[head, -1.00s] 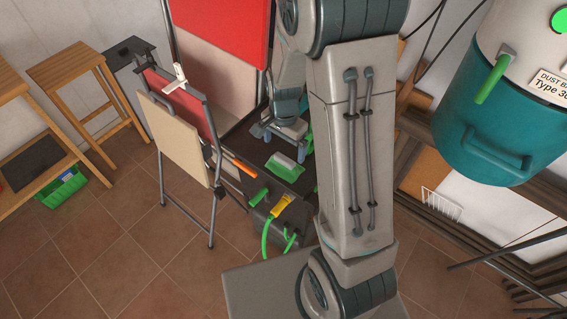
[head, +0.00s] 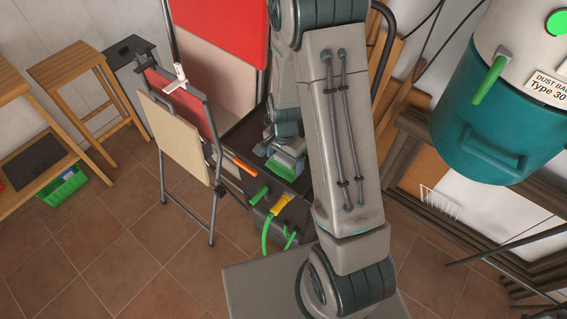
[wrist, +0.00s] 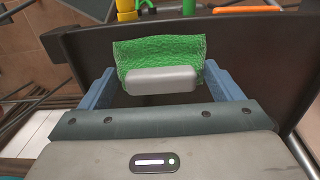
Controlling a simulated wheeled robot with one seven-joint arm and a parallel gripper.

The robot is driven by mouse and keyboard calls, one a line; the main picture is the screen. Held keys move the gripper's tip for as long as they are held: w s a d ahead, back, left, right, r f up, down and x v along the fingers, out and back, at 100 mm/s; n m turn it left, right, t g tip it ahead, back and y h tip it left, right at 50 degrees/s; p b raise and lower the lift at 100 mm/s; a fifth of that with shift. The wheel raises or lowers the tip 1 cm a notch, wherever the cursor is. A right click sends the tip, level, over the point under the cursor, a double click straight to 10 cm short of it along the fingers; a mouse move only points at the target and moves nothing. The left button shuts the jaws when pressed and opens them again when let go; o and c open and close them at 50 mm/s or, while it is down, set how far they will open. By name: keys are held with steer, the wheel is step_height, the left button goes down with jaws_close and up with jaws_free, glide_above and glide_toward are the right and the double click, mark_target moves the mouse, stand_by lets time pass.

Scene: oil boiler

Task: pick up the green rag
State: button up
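The green rag (wrist: 160,52) lies on the dark top of a low black unit (wrist: 75,45). It has a textured green surface, and a pale grey bar (wrist: 160,80) runs along its near edge. In the head view the rag (head: 284,168) shows just below my gripper (head: 286,150). In the wrist view my gripper (wrist: 161,76) is open, with one blue finger on each side of the rag's near part and the grey bar. I cannot tell whether the fingers touch the rag. My arm hides part of the unit in the head view.
An orange tool (head: 240,163) and a green handle (head: 259,195) sit at the unit's left side. A yellow connector with a green hose (head: 276,211) is in front. A folding stand (head: 180,120) is left. A teal dust container (head: 495,120) is right.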

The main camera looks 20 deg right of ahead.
mark_target(284, 158)
steer(key=c, duration=0.7)
step_height(284, 158, up, 10)
steer(key=shift+r+b, duration=0.1)
steer(key=shift+b, duration=0.45)
steer(key=shift+o, duration=0.6)
steer(key=shift+c, duration=0.2)
